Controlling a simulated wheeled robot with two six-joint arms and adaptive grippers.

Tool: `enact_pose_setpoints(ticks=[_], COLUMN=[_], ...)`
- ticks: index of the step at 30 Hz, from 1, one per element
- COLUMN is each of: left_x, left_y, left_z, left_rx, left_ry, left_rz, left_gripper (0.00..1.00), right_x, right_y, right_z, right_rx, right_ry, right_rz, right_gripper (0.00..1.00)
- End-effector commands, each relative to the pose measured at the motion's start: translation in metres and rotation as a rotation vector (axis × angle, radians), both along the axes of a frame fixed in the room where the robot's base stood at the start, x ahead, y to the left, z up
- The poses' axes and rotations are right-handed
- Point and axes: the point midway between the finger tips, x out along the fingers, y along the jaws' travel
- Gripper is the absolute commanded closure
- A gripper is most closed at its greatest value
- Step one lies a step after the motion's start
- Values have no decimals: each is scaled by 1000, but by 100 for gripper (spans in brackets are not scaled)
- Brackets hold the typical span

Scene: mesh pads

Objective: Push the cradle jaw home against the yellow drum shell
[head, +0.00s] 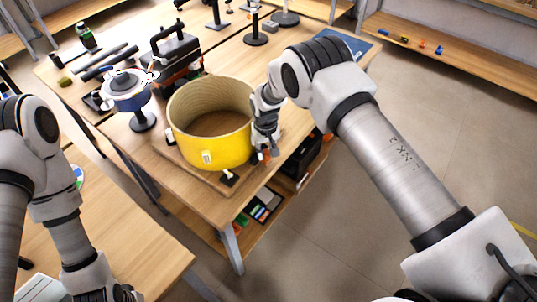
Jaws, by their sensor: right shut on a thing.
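The yellow drum shell (222,153) stands upright and open at the top on a wooden base board (202,178) on the workbench. My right gripper (265,150) is low at the drum's right side, shut on a small part that its fingers mostly hide. This part appears to be the cradle jaw; I cannot tell whether it touches the shell. A small black fitting (229,179) sits on the board in front of the drum. My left gripper (112,294) is at the bottom edge, partly cut off, away from the drum.
A blue and silver device on a round stand (128,92) is left of the drum. A black toolbox (176,54) stands behind it. Black stands (256,38) are farther back. A lower shelf (262,208) holds small items. Open floor lies to the right.

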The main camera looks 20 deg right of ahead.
Motion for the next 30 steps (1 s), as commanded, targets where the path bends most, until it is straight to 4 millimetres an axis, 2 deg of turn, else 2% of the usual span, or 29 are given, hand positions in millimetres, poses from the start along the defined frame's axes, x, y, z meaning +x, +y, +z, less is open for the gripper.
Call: enact_pose_setpoints(ticks=[2,3,4,5,14,17,20,27,30], left_x=[0,0,0,0,0,0,0,0,0], left_y=[0,0,0,0,0,0,0,0,0], left_z=[0,0,0,0,0,0,1,0,0], left_rx=[0,0,0,0,0,0,0,0,0], left_ry=[0,0,0,0,0,0,0,0,0], left_rz=[0,0,0,0,0,0,0,0,0], left_gripper=[66,66,66,66,66,66,66,66,66], right_x=[-2,-2,-2,-2,-1,-1,0,0,0], right_y=[0,0,-1,0,0,0,0,-1,-1], right_z=[-2,-2,-2,-2,0,9,28,89,107], right_rx=[0,0,0,0,0,0,0,0,0], right_ry=[5,6,6,6,4,2,1,2,4], right_rz=[0,0,0,0,0,0,-1,-1,-1], right_gripper=[100,62,51,47,47,47,47,47,47])
